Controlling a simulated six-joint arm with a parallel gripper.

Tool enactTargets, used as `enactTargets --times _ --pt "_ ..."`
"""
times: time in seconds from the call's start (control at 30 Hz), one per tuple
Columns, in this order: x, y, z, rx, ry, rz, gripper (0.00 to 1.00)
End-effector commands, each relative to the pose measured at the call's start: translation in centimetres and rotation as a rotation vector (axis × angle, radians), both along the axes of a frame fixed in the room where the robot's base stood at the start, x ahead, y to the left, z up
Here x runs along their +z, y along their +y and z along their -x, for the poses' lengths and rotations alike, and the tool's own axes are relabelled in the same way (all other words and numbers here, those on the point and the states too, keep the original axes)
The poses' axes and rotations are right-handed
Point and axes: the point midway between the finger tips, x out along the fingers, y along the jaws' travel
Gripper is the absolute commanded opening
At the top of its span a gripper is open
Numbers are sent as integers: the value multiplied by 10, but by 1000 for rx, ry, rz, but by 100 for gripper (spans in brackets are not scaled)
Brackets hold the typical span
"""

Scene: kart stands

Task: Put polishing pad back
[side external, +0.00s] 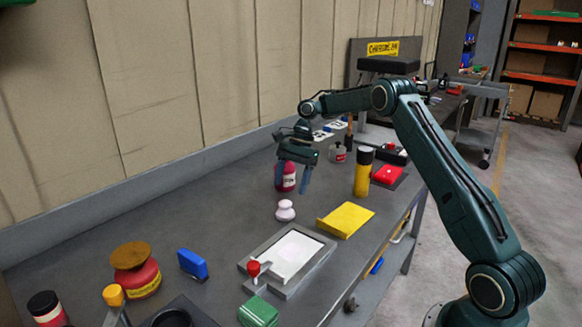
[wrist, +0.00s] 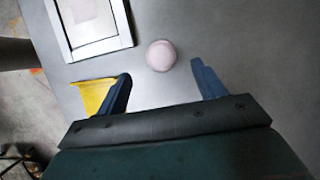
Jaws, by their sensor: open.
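A small pale pink, rounded, knob-shaped piece (side external: 285,211), which may be the polishing pad, stands on the grey bench. In the wrist view it is a pale disc (wrist: 161,55) lying ahead of my fingers, between their lines. My gripper (side external: 293,186) is open and empty, pointing down above the bench, a little behind and above the pale piece. In the wrist view the blue fingers (wrist: 161,74) are wide apart and touch nothing. A brown round pad-like piece (side external: 131,254) sits on a red tin (side external: 138,282) at the left; I cannot tell which is the polishing pad.
A grey framed tray (side external: 315,249) with a white panel and a yellow cloth (side external: 346,219) lie near the pale piece. A dark red bottle (side external: 290,168) stands behind my gripper. A yellow can (side external: 363,180) stands to the right. A blue block (side external: 193,264) lies left; the bench between is clear.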

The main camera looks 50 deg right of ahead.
Motion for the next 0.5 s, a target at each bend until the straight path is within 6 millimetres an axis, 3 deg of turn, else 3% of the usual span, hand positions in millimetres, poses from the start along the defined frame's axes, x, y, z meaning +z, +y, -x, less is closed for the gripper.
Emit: enactTargets --times 0.33,0.5 --pt "1 1 0 2 -2 1 70" --pt "13 8 1 33 -25 10 70"
